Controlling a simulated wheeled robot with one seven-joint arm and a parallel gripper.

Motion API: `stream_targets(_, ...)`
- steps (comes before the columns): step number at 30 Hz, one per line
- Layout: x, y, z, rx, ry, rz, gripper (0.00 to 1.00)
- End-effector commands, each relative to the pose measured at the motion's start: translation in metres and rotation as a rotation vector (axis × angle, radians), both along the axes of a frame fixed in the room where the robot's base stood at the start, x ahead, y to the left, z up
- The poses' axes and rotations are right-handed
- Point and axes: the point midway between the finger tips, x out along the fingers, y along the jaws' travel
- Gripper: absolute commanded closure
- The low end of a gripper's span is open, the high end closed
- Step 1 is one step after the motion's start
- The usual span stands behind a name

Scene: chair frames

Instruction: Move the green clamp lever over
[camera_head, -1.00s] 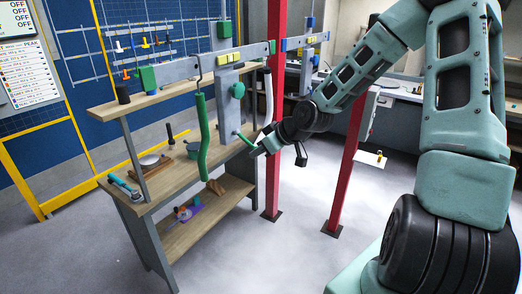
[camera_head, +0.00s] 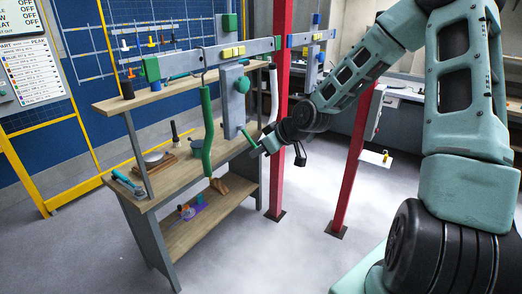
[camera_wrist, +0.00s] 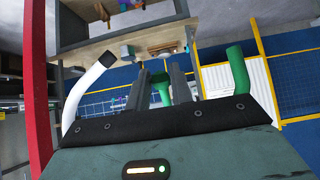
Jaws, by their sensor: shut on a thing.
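The green clamp lever (camera_head: 248,137) is a thin green rod at the lower part of an upright grey plate (camera_head: 233,115) above the workbench. My gripper (camera_head: 262,147) is at its near, lower end, shut on it. In the wrist view the green lever (camera_wrist: 162,92) shows between my two dark fingers (camera_wrist: 161,88). The fingers hide part of it. In the head view the lever slopes down to the right toward my gripper.
A thick green handle (camera_head: 207,135) hangs left of the plate and a white curved handle (camera_head: 273,92) hangs right of it. A red post (camera_head: 279,120) stands close behind my gripper. The wooden workbench (camera_head: 165,195) lies to the left. Open floor lies in front.

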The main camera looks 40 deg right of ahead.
Motion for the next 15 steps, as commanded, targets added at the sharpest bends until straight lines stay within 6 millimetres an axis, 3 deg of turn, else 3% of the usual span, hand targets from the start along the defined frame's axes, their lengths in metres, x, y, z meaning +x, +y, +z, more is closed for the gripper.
stream_targets(15,0.019,0.007,-0.014,0.000,-0.001,0.001,0.90)
